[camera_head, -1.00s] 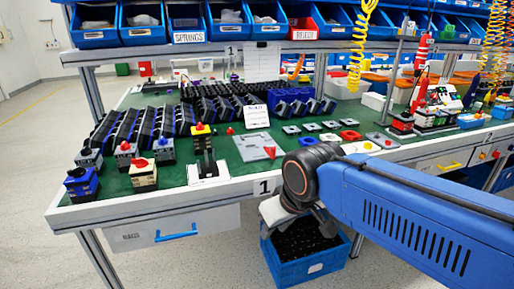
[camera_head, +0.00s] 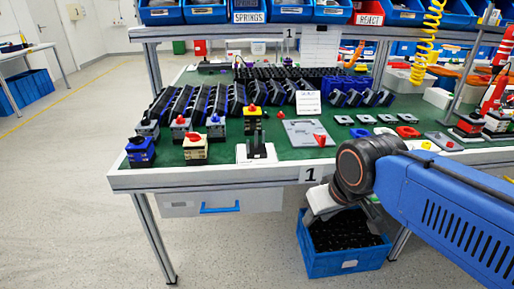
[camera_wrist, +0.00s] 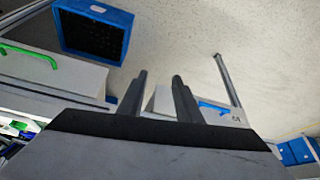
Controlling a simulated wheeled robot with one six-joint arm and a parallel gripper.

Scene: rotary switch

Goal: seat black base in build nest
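The blue crate (camera_head: 322,265) below the table's front edge holds many small black parts (camera_head: 345,232), which may be the black bases. The crate also shows at upper left in the wrist view (camera_wrist: 66,32). My gripper (camera_wrist: 160,78) has its two dark fingers apart with nothing between them. In the head view my wrist is in front of the table edge, above the crate, and the fingers are mostly hidden. A white-based fixture with a dark post (camera_head: 256,152) and a grey plate (camera_head: 300,135) stand on the green tabletop; I cannot tell which is the build nest.
Several finished switches (camera_head: 195,148) stand at the table's left front. Rows of black and blue parts (camera_head: 190,103) lie behind. A red cone (camera_head: 320,140) is by the grey plate. A drawer with a blue handle (camera_head: 220,207) hangs under the table. Floor at left is clear.

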